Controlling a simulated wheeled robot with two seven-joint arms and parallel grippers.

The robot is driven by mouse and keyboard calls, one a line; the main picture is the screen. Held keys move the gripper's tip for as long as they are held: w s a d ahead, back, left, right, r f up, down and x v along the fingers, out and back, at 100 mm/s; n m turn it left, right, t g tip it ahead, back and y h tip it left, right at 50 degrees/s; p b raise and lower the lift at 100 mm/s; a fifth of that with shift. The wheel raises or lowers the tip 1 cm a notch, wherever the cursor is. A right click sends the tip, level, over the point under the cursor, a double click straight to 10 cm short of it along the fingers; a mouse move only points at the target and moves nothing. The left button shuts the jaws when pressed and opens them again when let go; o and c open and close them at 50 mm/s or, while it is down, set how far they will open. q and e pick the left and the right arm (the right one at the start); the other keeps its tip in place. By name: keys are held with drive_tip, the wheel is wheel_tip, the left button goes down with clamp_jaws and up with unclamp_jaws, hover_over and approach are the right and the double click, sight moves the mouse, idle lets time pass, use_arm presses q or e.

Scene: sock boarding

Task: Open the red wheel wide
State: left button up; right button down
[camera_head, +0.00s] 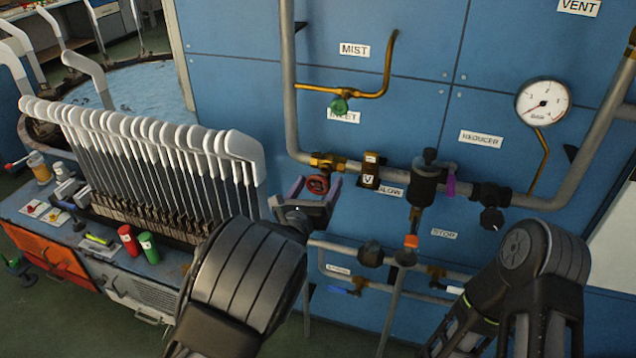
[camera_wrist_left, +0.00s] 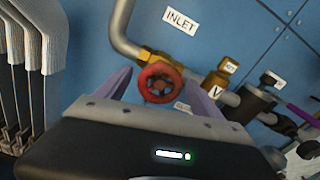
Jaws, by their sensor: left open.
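The red wheel (camera_head: 317,184) is a small handwheel on a brass valve (camera_head: 326,161) in the grey pipe, under the INLET label. In the left wrist view the red wheel (camera_wrist_left: 161,83) sits between the two purple fingers, which stand apart on either side of it. My left gripper (camera_head: 315,187) is open in front of the wheel, and I see no clear contact between the fingers and the rim. My right arm (camera_head: 530,270) shows at the lower right, but its gripper fingers are not visible.
A brass block marked V (camera_head: 370,170) sits on the pipe right of the wheel. A dark reducer (camera_head: 425,185) and a pressure gauge (camera_head: 543,102) are farther right. A green-knobbed brass branch (camera_head: 340,105) is above. A row of white sock boards (camera_head: 150,140) stands left.

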use_arm(q)
drive_tip(key=shift+w, duration=0.1)
drive_tip(key=shift+c, duration=0.5)
drive_tip(key=c, duration=1.3)
